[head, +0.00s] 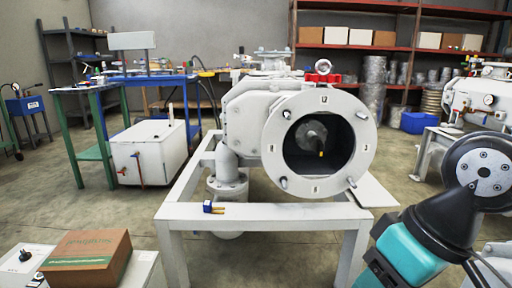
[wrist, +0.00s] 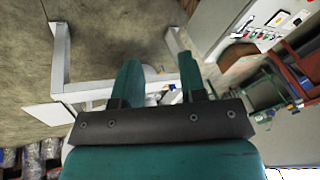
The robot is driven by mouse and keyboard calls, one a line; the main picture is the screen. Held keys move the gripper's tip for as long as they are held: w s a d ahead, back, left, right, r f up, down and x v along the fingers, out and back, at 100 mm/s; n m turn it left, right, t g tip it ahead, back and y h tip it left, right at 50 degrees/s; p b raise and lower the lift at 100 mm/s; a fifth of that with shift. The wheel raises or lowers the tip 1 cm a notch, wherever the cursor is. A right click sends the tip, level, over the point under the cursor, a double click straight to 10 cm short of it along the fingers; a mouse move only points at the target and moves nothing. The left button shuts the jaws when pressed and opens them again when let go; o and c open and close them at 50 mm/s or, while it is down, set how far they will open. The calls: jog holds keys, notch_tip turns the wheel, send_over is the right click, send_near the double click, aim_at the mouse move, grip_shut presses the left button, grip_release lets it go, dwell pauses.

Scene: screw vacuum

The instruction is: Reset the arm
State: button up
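My gripper (wrist: 158,72) shows in the wrist view as two teal fingers rising from a dark bar. The fingers are spread apart with nothing held between them. In the head view my arm (head: 440,225) shows at the lower right as a teal and black link with a round grey joint.
The pump rests on a white frame (head: 175,215), with a small blue-and-yellow item (head: 213,208) on it. A cardboard box (head: 87,260) sits at lower left. A white cabinet (head: 150,150) and blue table (head: 150,79) stand behind. Floor (head: 405,180) is clear right of the frame.

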jog(key=s+r+n+g+p, duration=0.1)
jog(key=s+r+p, duration=0.2)
jog(key=r+p, duration=3.5)
jog(key=shift+s+r+n, duration=0.15)
jog(key=shift+r+n, duration=0.15)
jog(key=shift+r, duration=0.4)
